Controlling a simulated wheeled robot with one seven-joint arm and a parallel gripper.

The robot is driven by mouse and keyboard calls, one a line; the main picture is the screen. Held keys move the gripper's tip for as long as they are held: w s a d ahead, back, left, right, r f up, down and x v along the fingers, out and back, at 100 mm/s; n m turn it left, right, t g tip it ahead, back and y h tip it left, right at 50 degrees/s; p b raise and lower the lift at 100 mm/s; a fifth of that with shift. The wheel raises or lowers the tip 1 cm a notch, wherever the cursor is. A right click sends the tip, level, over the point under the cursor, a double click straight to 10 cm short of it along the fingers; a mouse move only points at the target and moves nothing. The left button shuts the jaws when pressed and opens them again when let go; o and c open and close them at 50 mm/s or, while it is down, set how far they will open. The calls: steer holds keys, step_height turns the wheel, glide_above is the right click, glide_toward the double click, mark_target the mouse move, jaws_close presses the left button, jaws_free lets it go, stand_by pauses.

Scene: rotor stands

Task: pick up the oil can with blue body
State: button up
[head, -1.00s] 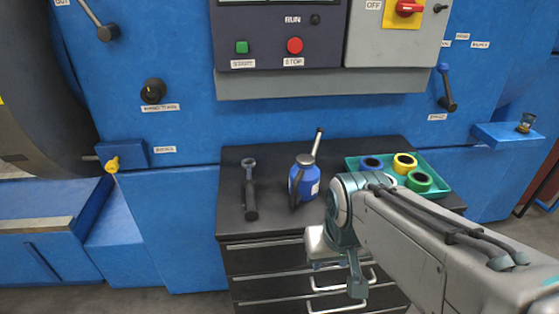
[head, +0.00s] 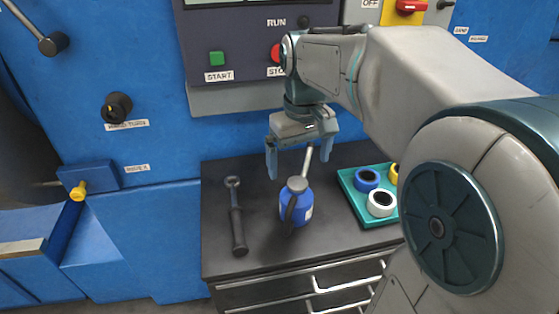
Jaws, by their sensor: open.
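The oil can (head: 291,205) has a blue body, a grey cap, a dark handle and a thin pale spout. It stands upright on the black cabinet top in the head view. My gripper (head: 297,165) points down with its fingers apart, above and slightly behind the can. The right finger is close to the spout in the picture; I cannot tell whether they touch. Nothing is between the fingers low down on the can's body.
A dark wrench-like tool (head: 237,216) lies left of the can on the cabinet top (head: 216,261). A green tray (head: 352,194) with several tape rolls is on the right. The blue machine wall with its control panel (head: 236,37) rises behind. My arm covers the right side.

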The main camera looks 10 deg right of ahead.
mark_target(297, 185)
steer(key=shift+w+r, duration=0.45)
steer(key=shift+w+f, duration=0.1)
steer(key=shift+f, duration=0.1)
step_height(297, 185, down, 8)
steer(key=shift+r, duration=0.1)
steer(key=shift+w+d+f+p, duration=0.1)
steer(key=shift+w+f+p, duration=0.1)
steer(key=shift+f, duration=1.15)
steer(key=shift+w+d+f+p, duration=0.1)
steer(key=shift+f+p, duration=0.1)
steer(key=shift+f, duration=1.15)
steer(key=c, duration=1.3)
steer(key=shift+r, duration=0.1)
